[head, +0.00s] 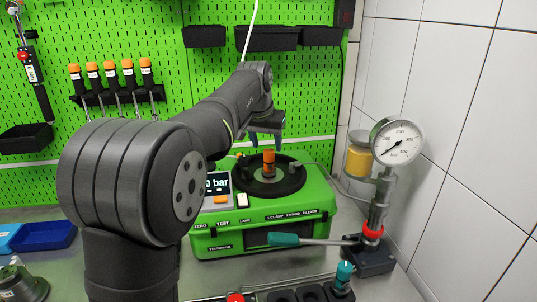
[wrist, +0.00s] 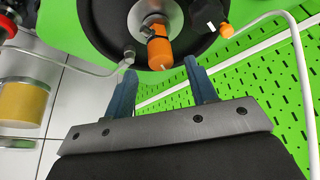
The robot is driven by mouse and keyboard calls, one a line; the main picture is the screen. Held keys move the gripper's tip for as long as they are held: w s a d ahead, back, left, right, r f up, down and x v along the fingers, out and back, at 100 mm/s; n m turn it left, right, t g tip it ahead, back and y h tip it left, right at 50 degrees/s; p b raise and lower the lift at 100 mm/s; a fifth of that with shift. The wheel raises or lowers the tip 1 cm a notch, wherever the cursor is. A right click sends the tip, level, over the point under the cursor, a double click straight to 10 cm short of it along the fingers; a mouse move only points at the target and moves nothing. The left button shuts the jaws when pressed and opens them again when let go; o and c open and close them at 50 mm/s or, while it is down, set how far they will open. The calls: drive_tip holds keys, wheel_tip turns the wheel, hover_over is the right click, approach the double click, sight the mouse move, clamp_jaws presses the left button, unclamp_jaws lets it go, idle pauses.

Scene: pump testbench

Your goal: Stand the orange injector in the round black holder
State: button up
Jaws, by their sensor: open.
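The orange injector (head: 269,163) stands upright in the middle of the round black dish-like holder (head: 292,183) on top of the green testbench. In the wrist view the injector (wrist: 160,48) shows end-on at a slant, its foot against a pale metal centre in the black holder (wrist: 100,22). My gripper (head: 266,140) is just above and behind the injector. Its blue fingers (wrist: 160,68) are apart with nothing between them. In the wrist view the injector lies just beyond the fingertips, in line with the gap. No contact shows.
The green testbench (head: 280,228) has a display and a teal-handled lever (head: 285,239). A pressure gauge (head: 397,141) and yellow-filled jar (head: 359,160) stand right. Thin pipes run beside the holder. Several orange-capped tools (head: 110,75) hang on the green pegboard. Blue trays (head: 45,236) lie left.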

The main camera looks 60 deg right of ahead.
sight(269, 158)
drive_tip(key=shift+v, duration=2.25)
drive_tip(key=shift+f, duration=0.15)
drive_tip(key=x, duration=1.2)
drive_tip(key=shift+f, duration=0.2)
drive_tip(key=shift+r, duration=0.35)
